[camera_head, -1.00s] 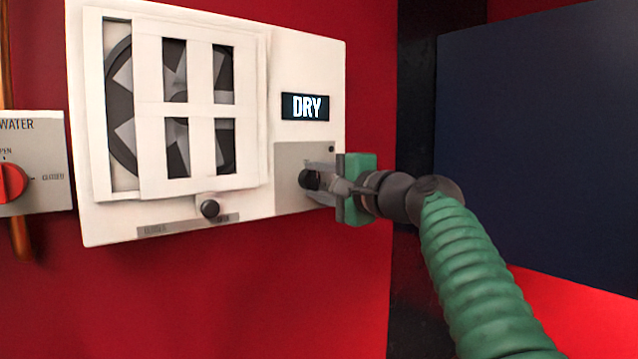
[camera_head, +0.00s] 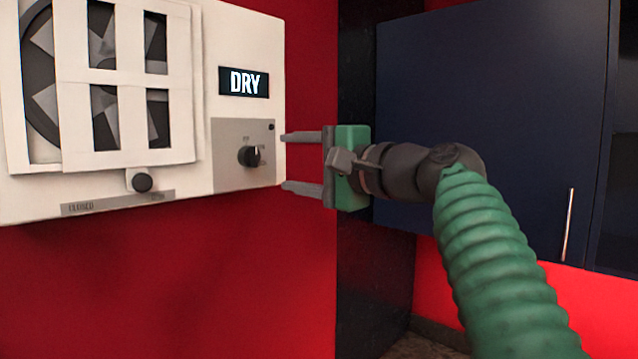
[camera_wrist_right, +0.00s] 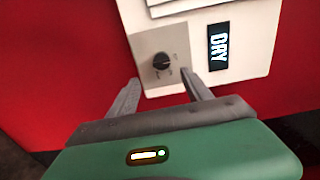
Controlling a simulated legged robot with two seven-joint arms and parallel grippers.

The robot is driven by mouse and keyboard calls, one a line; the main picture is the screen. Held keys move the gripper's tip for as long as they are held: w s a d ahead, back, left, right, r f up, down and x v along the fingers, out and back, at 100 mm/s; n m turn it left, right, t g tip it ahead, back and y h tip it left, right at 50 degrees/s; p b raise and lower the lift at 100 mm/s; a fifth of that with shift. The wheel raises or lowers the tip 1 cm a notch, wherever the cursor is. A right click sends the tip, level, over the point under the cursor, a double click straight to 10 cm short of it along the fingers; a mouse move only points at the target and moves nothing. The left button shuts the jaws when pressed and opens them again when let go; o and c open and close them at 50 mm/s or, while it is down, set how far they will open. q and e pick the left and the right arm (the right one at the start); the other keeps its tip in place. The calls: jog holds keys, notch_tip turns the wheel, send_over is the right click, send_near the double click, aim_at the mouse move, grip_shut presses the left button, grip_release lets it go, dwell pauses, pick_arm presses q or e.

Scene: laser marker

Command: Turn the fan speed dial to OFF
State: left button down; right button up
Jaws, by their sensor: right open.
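The fan speed dial (camera_head: 249,156) is a small black knob on a grey plate (camera_head: 228,176), low on the right of the white fan unit (camera_head: 200,100). The labels around it are too small to read. My right gripper (camera_head: 285,162) is open and empty, just right of the dial and apart from it, its two fingers pointing left. In the right wrist view the dial (camera_wrist_right: 161,62) shows ahead, beyond and between the open fingers (camera_wrist_right: 160,88). My left gripper is not in view.
A display (camera_head: 243,82) reading DRY sits above the dial. A black slider knob (camera_head: 142,182) is below the slatted vent (camera_head: 110,90). A dark blue cabinet (camera_head: 480,100) stands to the right. Red wall lies below the unit.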

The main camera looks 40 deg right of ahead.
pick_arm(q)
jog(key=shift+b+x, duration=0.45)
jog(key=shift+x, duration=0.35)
pick_arm(e)
jog(key=s, duration=0.6)
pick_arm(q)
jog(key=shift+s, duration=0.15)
pick_arm(e)
jog(key=shift+d, duration=0.1)
